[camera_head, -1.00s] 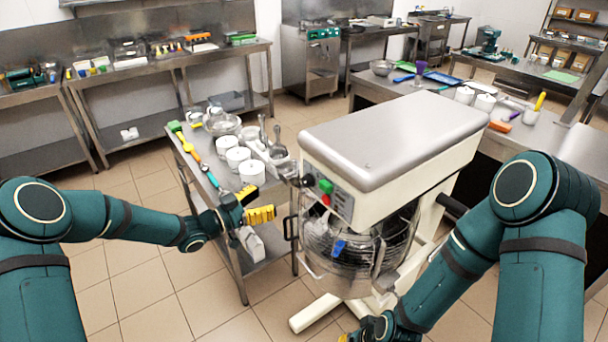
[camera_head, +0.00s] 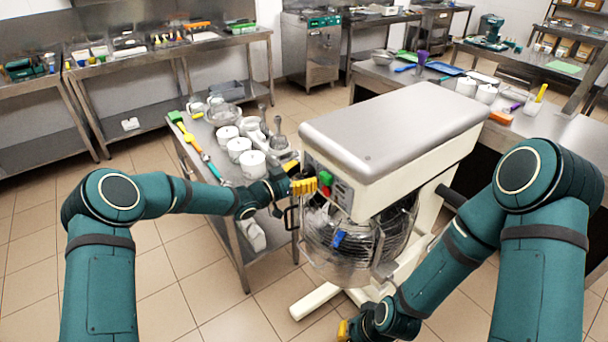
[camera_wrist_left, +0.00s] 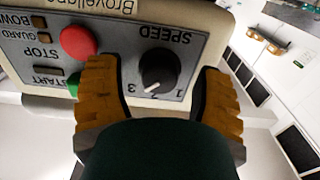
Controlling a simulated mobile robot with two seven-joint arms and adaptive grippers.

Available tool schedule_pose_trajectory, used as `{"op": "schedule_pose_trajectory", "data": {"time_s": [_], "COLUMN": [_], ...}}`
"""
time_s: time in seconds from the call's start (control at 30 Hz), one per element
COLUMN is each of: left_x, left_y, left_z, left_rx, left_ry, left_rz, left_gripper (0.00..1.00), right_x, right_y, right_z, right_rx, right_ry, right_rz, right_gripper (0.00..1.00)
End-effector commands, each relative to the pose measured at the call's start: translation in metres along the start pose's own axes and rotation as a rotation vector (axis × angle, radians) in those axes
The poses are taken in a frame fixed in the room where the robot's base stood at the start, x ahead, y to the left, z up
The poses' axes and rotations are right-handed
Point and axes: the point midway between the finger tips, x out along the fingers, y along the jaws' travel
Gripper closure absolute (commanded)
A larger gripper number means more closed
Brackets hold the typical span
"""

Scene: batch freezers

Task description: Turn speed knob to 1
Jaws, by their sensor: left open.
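The speed knob (camera_wrist_left: 158,68) is black and round, on the grey control panel (camera_wrist_left: 190,50) of the mixer (camera_head: 390,135). In the left wrist view the panel appears upside down, with the label SPEED and the numbers 1, 2 and 3 around the knob. A white mark on the knob faces the numbers; exactly which one is hard to tell. My left gripper (camera_head: 302,179) is open at the panel, its yellow fingers on either side of the knob with gaps to it. My right gripper (camera_head: 345,330) is low at the bottom edge, mostly hidden.
A red button (camera_wrist_left: 79,42) and a green button (camera_wrist_left: 73,87) sit beside the knob, close to one finger. The mixer's wire bowl guard (camera_head: 335,240) is below the panel. A steel cart (camera_head: 205,160) with white containers and utensils stands to the left, beside my left arm.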

Motion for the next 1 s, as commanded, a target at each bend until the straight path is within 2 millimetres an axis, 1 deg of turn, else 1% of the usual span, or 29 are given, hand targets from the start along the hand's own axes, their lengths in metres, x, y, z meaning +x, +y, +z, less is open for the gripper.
{"op": "schedule_pose_trajectory", "data": {"time_s": [0.13, 0.17, 0.2, 0.27, 0.3, 0.33, 0.37, 0.77, 1.0], "left_x": [0.0000, -0.0001, -0.0001, -0.0002, -0.0002, -0.0002, -0.0002, 0.0000, 0.0003], "left_y": [0.0001, 0.0000, 0.0001, 0.0000, 0.0001, 0.0000, 0.0000, 0.0002, 0.0005], "left_z": [0.0000, 0.0000, 0.0000, 0.0000, 0.0000, 0.0000, -0.0001, 0.0000, 0.0005], "left_rx": [0.000, 0.000, 0.000, 0.000, 0.000, 0.000, 0.000, -0.017, -0.124], "left_ry": [0.000, 0.000, 0.000, 0.000, 0.000, 0.000, 0.000, 0.000, 0.001], "left_rz": [0.000, 0.000, 0.000, 0.000, 0.000, 0.000, 0.000, 0.000, 0.001], "left_gripper": [0.33, 0.35, 0.49, 0.70, 0.84, 0.94, 1.00, 1.00, 1.00], "right_x": [0.0001, 0.0001, 0.0001, 0.0001, 0.0001, 0.0001, 0.0001, 0.0013, 0.0067], "right_y": [0.0000, 0.0000, 0.0000, 0.0000, 0.0000, 0.0000, 0.0000, 0.0005, 0.0025], "right_z": [0.0000, -0.0001, -0.0001, -0.0001, -0.0001, -0.0001, -0.0001, 0.0001, 0.0010], "right_rx": [0.000, 0.000, 0.000, 0.000, 0.000, 0.000, 0.000, 0.000, 0.001], "right_ry": [0.000, 0.000, 0.000, 0.000, 0.000, 0.000, 0.000, 0.000, 0.000], "right_rz": [0.000, 0.000, 0.000, 0.000, 0.000, 0.000, 0.000, 0.000, 0.001], "right_gripper": [1.00, 1.00, 1.00, 1.00, 1.00, 1.00, 1.00, 1.00, 1.00]}}
